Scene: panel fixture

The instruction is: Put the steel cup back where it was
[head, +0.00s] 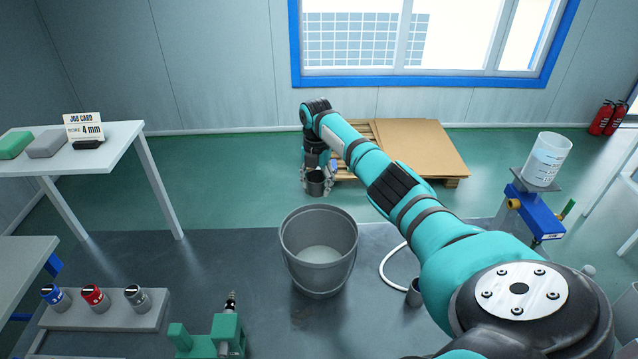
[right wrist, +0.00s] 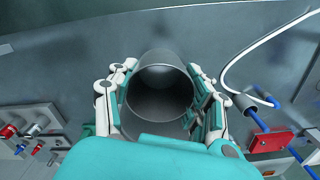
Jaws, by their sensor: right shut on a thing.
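The steel cup (head: 316,186) is a small dark grey cylinder, upright in the head view. My right gripper (head: 317,180) is shut on it, with fingers on both sides. In the right wrist view the cup (right wrist: 160,92) shows its open mouth, with the fingers of my right gripper (right wrist: 162,100) around its sides. In the head view the cup appears just above the far rim of a large grey bucket (head: 320,268); I cannot tell its exact height or distance from it. The inside of the cup looks dark and empty. My left gripper is not in view.
A stand with blue, red and grey knobs (head: 105,312) and a green fixture (head: 215,338) are at lower left. A white hose (head: 388,262) lies right of the bucket. A clear beaker (head: 547,160) stands on a blue stand. A pallet with cardboard (head: 420,148) lies behind.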

